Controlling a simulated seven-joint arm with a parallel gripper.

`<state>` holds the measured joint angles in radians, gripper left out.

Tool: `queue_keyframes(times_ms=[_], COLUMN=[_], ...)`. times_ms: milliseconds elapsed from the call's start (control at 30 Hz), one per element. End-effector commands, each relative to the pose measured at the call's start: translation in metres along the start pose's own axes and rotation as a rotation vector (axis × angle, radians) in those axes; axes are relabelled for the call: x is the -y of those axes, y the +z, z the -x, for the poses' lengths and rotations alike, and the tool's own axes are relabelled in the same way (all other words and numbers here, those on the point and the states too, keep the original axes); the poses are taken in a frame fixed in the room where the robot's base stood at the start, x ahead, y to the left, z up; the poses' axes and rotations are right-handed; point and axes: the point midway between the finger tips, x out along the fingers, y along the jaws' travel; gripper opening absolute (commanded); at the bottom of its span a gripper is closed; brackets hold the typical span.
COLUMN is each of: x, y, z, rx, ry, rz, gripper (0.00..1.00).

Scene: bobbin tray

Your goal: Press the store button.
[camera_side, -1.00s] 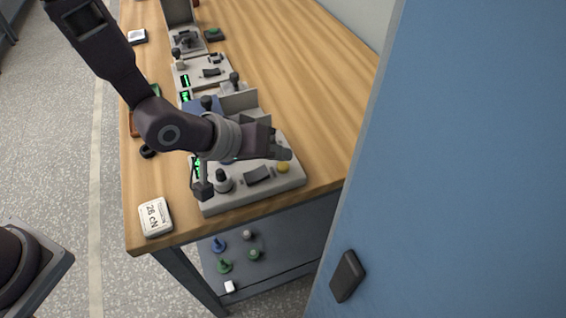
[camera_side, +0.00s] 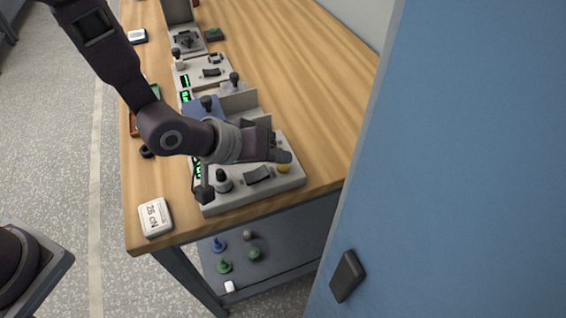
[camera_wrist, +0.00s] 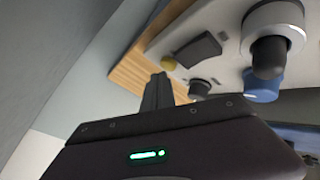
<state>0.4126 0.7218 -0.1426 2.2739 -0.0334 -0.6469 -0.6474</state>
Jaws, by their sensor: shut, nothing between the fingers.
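A small round yellow button (camera_side: 284,169) sits at the right front of the nearest grey unit (camera_side: 285,185). It also shows in the wrist view (camera_wrist: 168,63), just beyond my fingertips. No label reading "store" can be made out on it. My gripper (camera_side: 287,156) is shut and empty. Its fingertips are right above the yellow button in the side view and hide its upper part. Whether they touch it cannot be told. In the wrist view the closed fingers (camera_wrist: 159,80) point at the unit's edge beside the button.
The nearest unit carries a dark rocker switch (camera_side: 257,175) and a black-topped knob (camera_side: 222,182). A white "cN" block (camera_side: 155,217) lies near the table corner. A large blue panel (camera_side: 460,150) stands at right.

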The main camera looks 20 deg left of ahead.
Motion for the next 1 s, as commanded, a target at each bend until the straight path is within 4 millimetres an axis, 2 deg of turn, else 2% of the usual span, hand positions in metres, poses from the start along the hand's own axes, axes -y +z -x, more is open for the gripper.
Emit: queue_keyframes(times_ms=[1000], x=[0.0042], y=[0.0042], z=[-0.0057], rx=[0.000], ry=[0.000], rz=[0.000], gripper=[0.00])
